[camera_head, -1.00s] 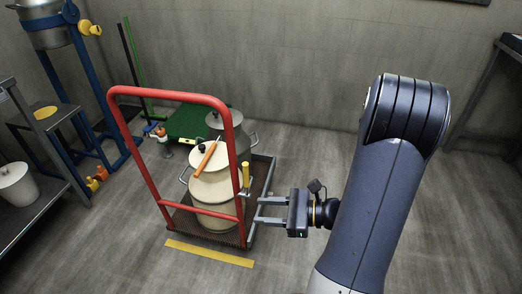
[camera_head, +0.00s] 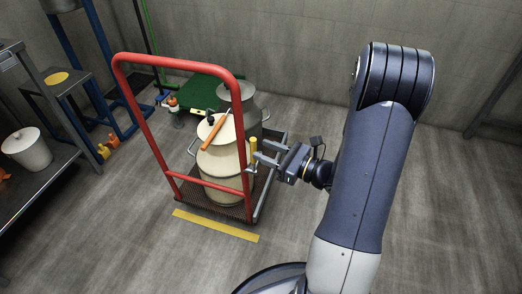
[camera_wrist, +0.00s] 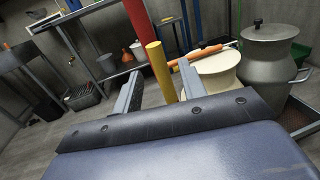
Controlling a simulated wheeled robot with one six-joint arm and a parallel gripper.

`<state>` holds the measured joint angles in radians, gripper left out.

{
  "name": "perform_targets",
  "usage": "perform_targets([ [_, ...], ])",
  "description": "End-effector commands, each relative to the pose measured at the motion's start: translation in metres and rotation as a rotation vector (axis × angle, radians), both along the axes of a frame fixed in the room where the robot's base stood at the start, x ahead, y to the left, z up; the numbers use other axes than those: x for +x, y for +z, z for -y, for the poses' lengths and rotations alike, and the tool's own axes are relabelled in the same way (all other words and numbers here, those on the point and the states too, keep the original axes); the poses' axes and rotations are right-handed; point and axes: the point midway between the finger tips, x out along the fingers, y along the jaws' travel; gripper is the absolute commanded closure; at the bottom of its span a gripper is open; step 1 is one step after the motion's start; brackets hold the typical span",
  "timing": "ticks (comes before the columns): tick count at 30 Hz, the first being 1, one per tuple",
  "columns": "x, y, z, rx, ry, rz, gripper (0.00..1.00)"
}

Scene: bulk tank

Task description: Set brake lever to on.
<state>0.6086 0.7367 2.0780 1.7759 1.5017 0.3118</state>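The brake lever looks to be the short yellow-handled post (camera_head: 253,148) on the right side of the cart, beside its red push handle (camera_head: 180,63). In the wrist view the yellow post (camera_wrist: 161,70) stands between my two grey fingers, leaning slightly. My gripper (camera_head: 263,154) is at the lever's height, coming from the right. It is open, with a visible gap on both sides of the post in the wrist view (camera_wrist: 158,76). The lever's lower end is hidden behind my gripper in the wrist view. No on/off marking is legible.
A cream can (camera_head: 222,165) and a grey can (camera_head: 247,110) stand on the cart, with an orange-handled tool (camera_head: 212,135) on the cream lid. A yellow floor strip (camera_head: 215,226) lies in front. A grey bench (camera_head: 52,170) is at left. Floor on the right is clear.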

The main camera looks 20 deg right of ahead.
Motion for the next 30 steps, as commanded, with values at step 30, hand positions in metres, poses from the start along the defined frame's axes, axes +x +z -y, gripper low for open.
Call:
perform_targets([
  [30,0.015,0.0,-0.014,0.001,0.0,-0.001,0.97],
])
